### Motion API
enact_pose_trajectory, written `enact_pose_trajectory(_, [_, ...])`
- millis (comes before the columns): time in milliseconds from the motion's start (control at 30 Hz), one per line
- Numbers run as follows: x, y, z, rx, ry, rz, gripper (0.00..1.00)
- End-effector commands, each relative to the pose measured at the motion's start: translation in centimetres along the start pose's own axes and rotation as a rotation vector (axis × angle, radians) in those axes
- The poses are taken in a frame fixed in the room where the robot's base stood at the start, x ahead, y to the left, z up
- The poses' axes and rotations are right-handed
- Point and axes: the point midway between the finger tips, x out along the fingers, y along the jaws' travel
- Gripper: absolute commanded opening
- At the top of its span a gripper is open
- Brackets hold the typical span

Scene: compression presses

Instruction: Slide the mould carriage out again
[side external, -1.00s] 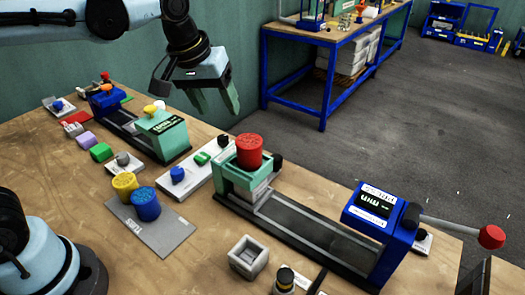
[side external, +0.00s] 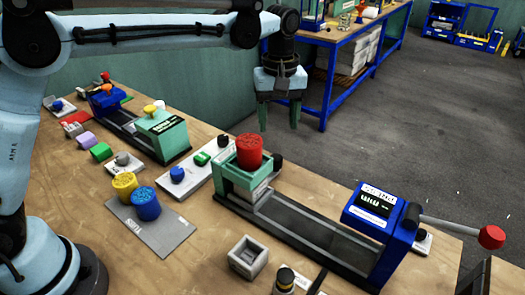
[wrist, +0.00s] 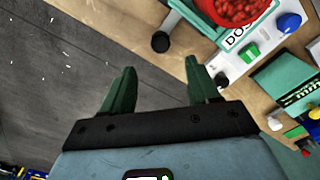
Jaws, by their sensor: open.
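My gripper (side external: 278,126) is open and empty, pointing down above the back edge of the bench. Its two green fingers also show in the wrist view (wrist: 160,68), with nothing between them. The front press has a long grey rail track (side external: 320,232) and a blue head (side external: 376,225) at its right end. At the track's left end stands a green frame (side external: 236,178) with a red ribbed tub (side external: 249,151) on top. A light grey block (side external: 262,192) sits low beneath the frame; I cannot tell whether it is the mould carriage. My gripper is apart from all of these.
A lever with a red knob (side external: 491,236) sticks out right of the blue head. A second press (side external: 162,136) stands at the back left. Yellow (side external: 124,185) and blue tubs (side external: 146,203) stand on a grey plate. A grey square box (side external: 248,256) is in front of the track.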

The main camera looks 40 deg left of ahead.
Motion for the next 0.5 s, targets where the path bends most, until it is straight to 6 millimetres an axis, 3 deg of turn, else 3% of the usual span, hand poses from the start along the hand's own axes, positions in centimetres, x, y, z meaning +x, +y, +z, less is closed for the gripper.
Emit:
enact_pose_trajectory(300, [6.0,0.0,0.0,0.001,0.001,0.001,0.60])
enact_pose_trajectory(500, [8.6,0.0,0.0,0.001,0.001,0.001,0.60])
